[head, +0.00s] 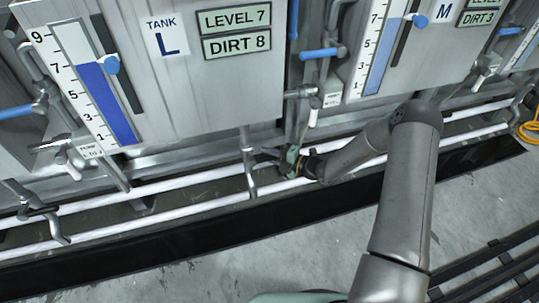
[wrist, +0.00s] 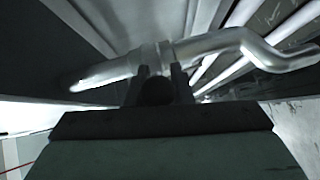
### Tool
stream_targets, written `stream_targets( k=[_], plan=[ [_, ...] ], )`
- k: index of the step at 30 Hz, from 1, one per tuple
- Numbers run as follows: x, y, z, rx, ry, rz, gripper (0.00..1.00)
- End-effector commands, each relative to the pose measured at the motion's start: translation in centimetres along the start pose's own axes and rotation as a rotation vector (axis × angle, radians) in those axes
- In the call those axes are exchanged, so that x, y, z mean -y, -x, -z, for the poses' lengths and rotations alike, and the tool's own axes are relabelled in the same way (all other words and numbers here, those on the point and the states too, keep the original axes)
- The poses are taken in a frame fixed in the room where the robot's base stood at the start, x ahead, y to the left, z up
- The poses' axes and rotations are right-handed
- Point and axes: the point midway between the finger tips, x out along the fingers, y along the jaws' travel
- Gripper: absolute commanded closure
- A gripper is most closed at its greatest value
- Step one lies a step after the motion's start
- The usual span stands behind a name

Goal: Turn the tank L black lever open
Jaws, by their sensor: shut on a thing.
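The tank L (head: 205,90) is a grey metal tank in the head view, with an "L" label on its front. My gripper (head: 289,160) is low in front of the pipes, near the tank's lower right corner. In the wrist view my gripper (wrist: 158,80) is shut on a dark rounded end, the black lever (wrist: 158,93), between its two fingers. In the head view the lever is mostly hidden by my gripper. A silver bent pipe (wrist: 215,45) runs just beyond the fingers.
White horizontal pipes (head: 150,190) run below the tanks, with bent metal pipes (head: 248,160) in front. A blue-handled valve (head: 322,53) and a small white tag (head: 332,99) are above my gripper. Tank M (head: 443,40) stands to the right.

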Motion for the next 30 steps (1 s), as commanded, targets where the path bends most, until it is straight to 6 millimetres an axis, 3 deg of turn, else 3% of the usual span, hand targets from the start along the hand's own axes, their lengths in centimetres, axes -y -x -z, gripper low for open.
stream_targets(
  k=[30],
  plan=[
    [4.5, -1.7, 0.5, -0.131, -0.472, -0.471, 1.00]
  ],
)
